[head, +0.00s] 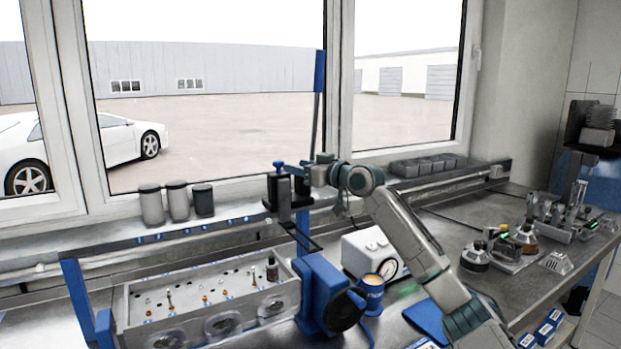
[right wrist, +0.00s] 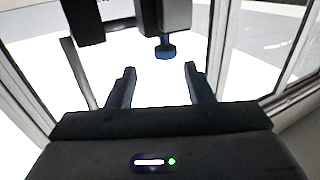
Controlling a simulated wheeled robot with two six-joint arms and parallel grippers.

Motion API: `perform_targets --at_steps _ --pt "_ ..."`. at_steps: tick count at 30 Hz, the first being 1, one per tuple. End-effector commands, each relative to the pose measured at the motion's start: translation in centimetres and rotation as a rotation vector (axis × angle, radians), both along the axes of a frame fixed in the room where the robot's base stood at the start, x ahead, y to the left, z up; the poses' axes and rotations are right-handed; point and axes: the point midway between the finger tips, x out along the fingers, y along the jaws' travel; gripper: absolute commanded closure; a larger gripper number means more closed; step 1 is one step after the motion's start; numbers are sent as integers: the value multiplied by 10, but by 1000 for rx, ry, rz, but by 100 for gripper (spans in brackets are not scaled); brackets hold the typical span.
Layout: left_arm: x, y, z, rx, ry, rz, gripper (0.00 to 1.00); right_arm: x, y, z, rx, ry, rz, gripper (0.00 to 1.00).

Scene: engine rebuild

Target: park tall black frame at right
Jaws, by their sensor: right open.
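A black frame-like piece (head: 279,198) with a blue knob (head: 279,165) on top stands upright at the middle of the bench, in front of the window. I take it for the tall black frame; its lower part is hard to separate from the blue upright behind. My right gripper (head: 296,171) is at knob height, just right of the knob. In the right wrist view, my right gripper (right wrist: 158,80) is open, its fingers apart and nothing between them. The blue knob (right wrist: 165,51) shows just beyond the fingertips, under a grey-black block. My left gripper is not in view.
A metal tray with small parts (head: 135,305) stands at the left front. A white gauge box (head: 365,250) and a blue cup (head: 372,292) stand right of the blue stand (head: 318,285). Bottles and tools (head: 475,258) are farther right. Grey canisters (head: 152,204) line the sill.

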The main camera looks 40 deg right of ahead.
Motion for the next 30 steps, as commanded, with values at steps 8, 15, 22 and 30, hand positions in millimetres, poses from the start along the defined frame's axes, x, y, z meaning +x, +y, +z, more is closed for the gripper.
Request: perform_targets --at_steps 8,15,22,30 --pt "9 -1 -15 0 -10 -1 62 -29 -6 -2 -2 1 -1 53" --pt "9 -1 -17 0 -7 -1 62 -36 -6 0 0 0 0 53" --pt "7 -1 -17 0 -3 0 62 -36 -6 0 1 0 0 53" --pt "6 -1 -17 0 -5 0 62 -36 -6 0 1 0 0 53"
